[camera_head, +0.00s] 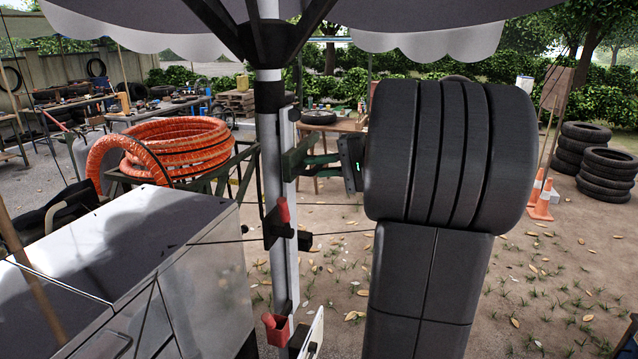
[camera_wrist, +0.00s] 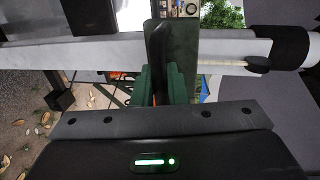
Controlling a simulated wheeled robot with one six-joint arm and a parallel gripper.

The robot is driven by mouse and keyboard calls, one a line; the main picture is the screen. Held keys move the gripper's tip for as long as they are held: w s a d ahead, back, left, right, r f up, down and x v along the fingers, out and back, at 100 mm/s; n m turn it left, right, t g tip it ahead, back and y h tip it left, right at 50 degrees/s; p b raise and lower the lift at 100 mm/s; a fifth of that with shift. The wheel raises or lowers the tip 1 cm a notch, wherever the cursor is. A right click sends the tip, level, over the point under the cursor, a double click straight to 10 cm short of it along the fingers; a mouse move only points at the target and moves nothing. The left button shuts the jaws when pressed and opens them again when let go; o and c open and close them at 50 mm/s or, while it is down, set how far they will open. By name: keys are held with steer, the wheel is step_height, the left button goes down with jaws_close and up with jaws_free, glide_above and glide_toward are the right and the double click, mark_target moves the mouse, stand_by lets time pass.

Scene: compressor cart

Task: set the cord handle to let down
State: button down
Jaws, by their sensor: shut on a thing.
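My gripper (camera_head: 298,158) reaches left from my black arm to the pale pole (camera_head: 279,262) under the grey canopy. In the wrist view my green jaws (camera_wrist: 158,84) are shut on a slim dark upright piece (camera_wrist: 157,42), which looks like the cord handle. It stands in front of a dark green plate at the pole (camera_wrist: 110,50). In the head view the held piece is hard to make out behind my jaws. Lower on the pole a red grip (camera_head: 283,210) sits on a dark bracket, with thin cords running sideways.
A metal cart body (camera_head: 110,270) stands close at left, with a coiled orange hose (camera_head: 178,143) behind it. A red cup-like part (camera_head: 275,326) juts from the lower pole. Traffic cones (camera_head: 541,203) and stacked tyres (camera_head: 606,176) stand far right. The ground between is open.

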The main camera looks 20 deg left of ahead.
mark_target(300, 151)
steer(key=shift+r+p, duration=0.65)
steer(key=shift+r, duration=1.35)
steer(key=c, duration=1.6)
jaws_free()
steer(key=shift+r, duration=0.1)
steer(key=shift+o, duration=0.2)
steer(key=shift+d, duration=0.3)
steer(key=b+v, duration=0.2)
steer(key=v, duration=1.1)
steer(key=shift+b, duration=0.35)
